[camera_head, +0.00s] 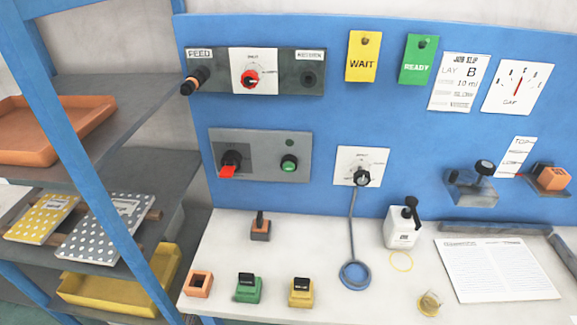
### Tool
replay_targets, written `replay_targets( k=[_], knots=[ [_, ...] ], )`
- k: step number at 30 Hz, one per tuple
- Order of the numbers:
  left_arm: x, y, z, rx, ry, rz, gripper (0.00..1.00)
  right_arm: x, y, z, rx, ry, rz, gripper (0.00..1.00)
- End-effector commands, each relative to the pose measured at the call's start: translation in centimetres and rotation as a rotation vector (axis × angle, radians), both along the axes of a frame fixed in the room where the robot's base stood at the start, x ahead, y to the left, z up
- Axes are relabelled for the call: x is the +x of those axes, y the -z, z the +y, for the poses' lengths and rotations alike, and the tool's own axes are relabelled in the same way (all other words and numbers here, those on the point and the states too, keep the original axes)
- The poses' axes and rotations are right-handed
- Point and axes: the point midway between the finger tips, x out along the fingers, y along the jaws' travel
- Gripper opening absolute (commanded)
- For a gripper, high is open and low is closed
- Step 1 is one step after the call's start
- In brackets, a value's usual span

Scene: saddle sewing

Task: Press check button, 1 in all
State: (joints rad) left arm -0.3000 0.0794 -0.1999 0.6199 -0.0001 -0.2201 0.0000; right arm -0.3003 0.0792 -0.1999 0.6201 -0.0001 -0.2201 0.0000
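No button in the camera_head view carries a label that I can clearly read as "check". A green round button (289,163) sits on the grey wall panel (262,147), right of a black knob with a red lever (230,164). On the white bench stand a green block with a black top (248,288) and a yellow block with a black top (301,292); their small lettering is too small to read. An open orange block (198,284) is left of them. Neither of my grippers is in view.
A blue board holds a feed panel (254,72), yellow WAIT tag (362,57), green READY tag (417,60) and dial (517,87). Shelves stand left.

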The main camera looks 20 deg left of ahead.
Motion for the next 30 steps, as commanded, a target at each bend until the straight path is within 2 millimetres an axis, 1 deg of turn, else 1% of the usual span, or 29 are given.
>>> replay_targets(
  k=[1,2,3,5,30],
  knots=[
    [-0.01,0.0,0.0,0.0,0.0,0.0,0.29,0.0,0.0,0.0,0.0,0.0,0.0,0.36],
    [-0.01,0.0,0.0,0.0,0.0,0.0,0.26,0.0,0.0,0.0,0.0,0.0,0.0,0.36],
    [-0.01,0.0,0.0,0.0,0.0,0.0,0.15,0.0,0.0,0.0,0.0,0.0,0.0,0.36],
    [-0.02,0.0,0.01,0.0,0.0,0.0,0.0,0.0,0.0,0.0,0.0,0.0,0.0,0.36],
    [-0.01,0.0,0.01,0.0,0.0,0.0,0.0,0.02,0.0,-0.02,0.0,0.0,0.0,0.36]
  ],
)
